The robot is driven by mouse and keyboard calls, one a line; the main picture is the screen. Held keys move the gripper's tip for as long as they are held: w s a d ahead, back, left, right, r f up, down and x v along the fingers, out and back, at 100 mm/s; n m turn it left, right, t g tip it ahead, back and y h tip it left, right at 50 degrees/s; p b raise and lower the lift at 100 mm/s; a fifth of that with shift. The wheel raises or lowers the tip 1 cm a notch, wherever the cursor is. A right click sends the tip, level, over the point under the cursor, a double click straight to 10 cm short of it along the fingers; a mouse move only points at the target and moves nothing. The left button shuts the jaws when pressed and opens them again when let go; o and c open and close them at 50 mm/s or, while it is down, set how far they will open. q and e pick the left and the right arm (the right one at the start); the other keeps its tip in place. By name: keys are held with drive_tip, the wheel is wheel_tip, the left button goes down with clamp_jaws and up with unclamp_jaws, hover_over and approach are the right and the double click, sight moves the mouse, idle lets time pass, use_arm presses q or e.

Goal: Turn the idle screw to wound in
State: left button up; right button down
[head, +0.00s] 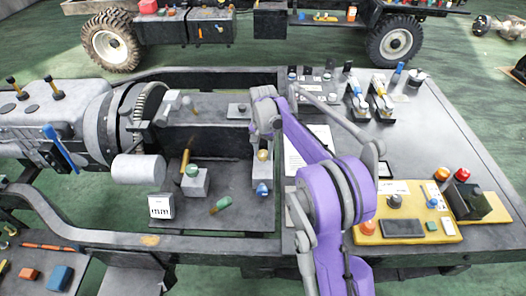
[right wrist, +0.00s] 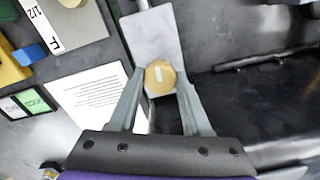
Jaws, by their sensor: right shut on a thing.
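The idle screw (right wrist: 160,77) has a round brass head with a pale slot mark, seen end-on in the right wrist view. It sits on a light grey block (right wrist: 152,35), and its brass head also shows in the head view (head: 262,155). My right gripper (right wrist: 160,88) has one finger on each side of the brass head and is shut on it. In the head view my purple right arm reaches over the bench to this spot and hides part of the block's surroundings. My left gripper is not in view.
A similar grey block with a green-topped knob (head: 192,170) stands to the left. A white printed sheet (right wrist: 92,108) lies beside the screw block. A yellow panel (head: 408,228) with buttons is at the right. Several switches and levers stand at the back.

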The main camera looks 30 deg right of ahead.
sight(263, 153)
drive_tip(key=m, duration=0.5)
drive_tip(key=shift+m, duration=0.4)
drive_tip(key=m, duration=1)
drive_tip(key=shift+m, duration=2.5)
drive_tip(key=shift+c, duration=1.8)
unclamp_jaws()
wheel_tip(263, 153, up, 11)
